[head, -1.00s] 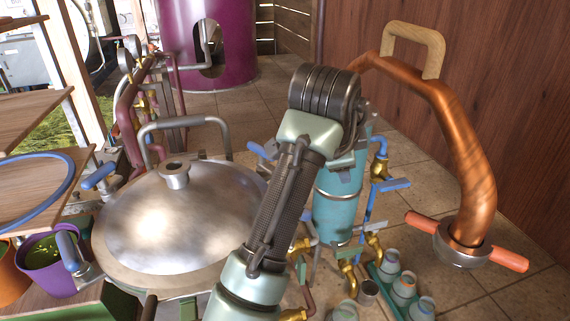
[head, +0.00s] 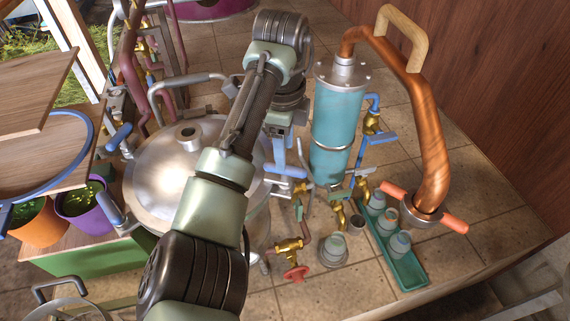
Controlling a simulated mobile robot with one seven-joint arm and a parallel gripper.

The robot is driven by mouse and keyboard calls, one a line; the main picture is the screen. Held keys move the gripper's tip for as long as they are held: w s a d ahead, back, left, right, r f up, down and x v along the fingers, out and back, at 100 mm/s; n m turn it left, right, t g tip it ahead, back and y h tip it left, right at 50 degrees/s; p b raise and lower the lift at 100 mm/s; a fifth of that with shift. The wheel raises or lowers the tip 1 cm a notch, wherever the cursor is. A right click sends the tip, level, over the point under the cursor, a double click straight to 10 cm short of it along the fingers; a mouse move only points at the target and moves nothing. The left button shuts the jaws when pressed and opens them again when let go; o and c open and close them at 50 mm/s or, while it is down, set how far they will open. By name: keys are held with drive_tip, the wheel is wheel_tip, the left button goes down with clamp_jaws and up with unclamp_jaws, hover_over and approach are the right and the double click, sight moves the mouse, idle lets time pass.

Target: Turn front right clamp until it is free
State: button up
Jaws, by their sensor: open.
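The domed metal lid (head: 150,180) covers the round still pot at the left centre of the head view, partly hidden behind my arm. A clamp with a blue handle (head: 286,171) shows at the lid's right side, apparently the front right one; its foot is hidden or too small to make out. My gripper (head: 278,134) points down at the end of my bent arm, close above that handle. It is open. I cannot tell whether the handle lies between its fingers or touches them. Other blue-handled clamps, at back left (head: 119,137) and front left (head: 111,207), sit on the rim.
A teal condenser cylinder (head: 337,115) stands right of my gripper. A thick copper pipe (head: 429,130) with a wooden handle stands farther right. Brass valves and a red handwheel (head: 295,273) stand low in front. A green tray (head: 407,272) holds several jars. Tiled floor shows between.

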sight(285, 177)
drive_tip(key=f, duration=0.3)
drive_tip(key=f+p, duration=0.1)
drive_tip(key=f, duration=0.3)
drive_tip(key=shift+w, duration=0.2)
clamp_jaws()
